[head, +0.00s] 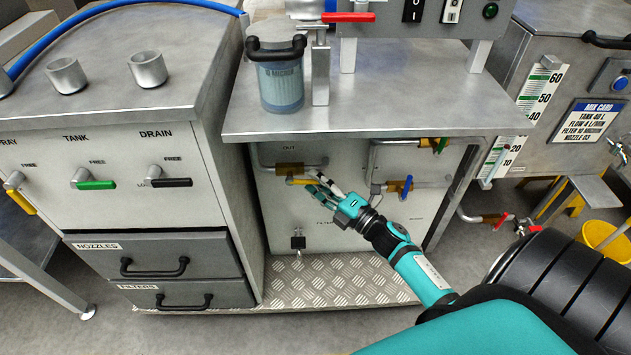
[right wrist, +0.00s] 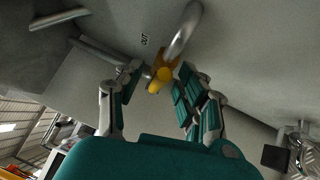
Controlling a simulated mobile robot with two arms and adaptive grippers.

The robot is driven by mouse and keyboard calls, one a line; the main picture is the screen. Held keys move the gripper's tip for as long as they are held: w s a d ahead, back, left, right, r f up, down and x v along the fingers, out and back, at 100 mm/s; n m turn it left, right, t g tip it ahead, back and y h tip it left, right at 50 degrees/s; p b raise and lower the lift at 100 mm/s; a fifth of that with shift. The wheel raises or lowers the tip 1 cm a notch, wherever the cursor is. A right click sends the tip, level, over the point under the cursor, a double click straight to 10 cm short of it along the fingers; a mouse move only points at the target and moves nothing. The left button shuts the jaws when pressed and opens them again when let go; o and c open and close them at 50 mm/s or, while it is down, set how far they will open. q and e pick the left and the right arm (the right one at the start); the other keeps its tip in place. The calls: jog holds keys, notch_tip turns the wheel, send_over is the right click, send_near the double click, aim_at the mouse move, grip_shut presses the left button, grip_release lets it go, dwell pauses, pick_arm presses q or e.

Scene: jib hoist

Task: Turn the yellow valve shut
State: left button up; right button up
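The yellow valve (head: 289,169) sits on a grey pipe on the panel under the middle counter, below the OUT label. Its brass body holds a yellow lever (head: 299,182), which points to the right in the head view. My right gripper (head: 316,186) is at the lever, its fingers partly covering the lever's end. In the right wrist view the yellow lever (right wrist: 160,77) lies between the two spread fingers (right wrist: 158,98), its end towards the camera. The gripper is open; I see no finger clearly touching the lever. My left gripper is not in view.
A blue-handled valve (head: 406,186) is close to the right of my gripper, with a green-handled one (head: 440,146) above it. The counter (head: 400,115) overhangs the valves. A small black-tagged fitting (head: 298,242) is below. Another yellow lever (head: 20,201) is on the left cabinet.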

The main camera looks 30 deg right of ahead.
jog(key=shift+w+a, duration=0.1)
jog(key=shift+w, duration=0.3)
jog(key=shift+c, duration=0.3)
grip_shut()
